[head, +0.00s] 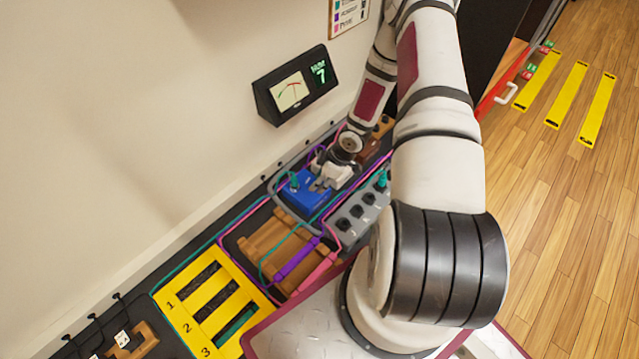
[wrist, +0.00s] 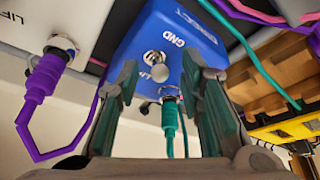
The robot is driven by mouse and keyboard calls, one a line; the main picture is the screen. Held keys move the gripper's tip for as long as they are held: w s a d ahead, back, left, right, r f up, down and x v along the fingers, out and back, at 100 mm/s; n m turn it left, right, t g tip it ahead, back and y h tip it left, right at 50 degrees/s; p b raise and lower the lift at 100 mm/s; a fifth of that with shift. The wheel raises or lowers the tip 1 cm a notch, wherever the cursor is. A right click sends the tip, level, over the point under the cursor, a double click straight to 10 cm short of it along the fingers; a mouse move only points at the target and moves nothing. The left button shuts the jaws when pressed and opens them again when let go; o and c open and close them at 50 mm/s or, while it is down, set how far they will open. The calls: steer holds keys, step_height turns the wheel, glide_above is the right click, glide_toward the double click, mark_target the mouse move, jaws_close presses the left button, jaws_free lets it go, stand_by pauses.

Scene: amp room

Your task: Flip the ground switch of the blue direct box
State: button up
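The blue direct box (head: 307,191) sits on the bench below the wall meter in the head view. In the wrist view, its blue face (wrist: 185,25) carries the words DIRECT and GND. A silver ground switch (wrist: 154,59) stands out beside the GND label. A teal plug (wrist: 169,118) is in a socket just below it. My gripper (wrist: 160,82) is open, one finger on each side of the switch and plug in the picture. Contact with the switch cannot be told. In the head view my gripper (head: 322,178) is over the box.
A purple plug (wrist: 45,80) sits in a pale box at left. A grey socket box (head: 358,212), cables and a wooden stand (head: 270,245) are close by. The wall meter (head: 293,88) hangs behind. A yellow slotted plate (head: 208,305) lies front left.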

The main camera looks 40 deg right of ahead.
steer(key=shift+f, duration=0.1)
steer(key=shift+c, duration=0.3)
jaws_close()
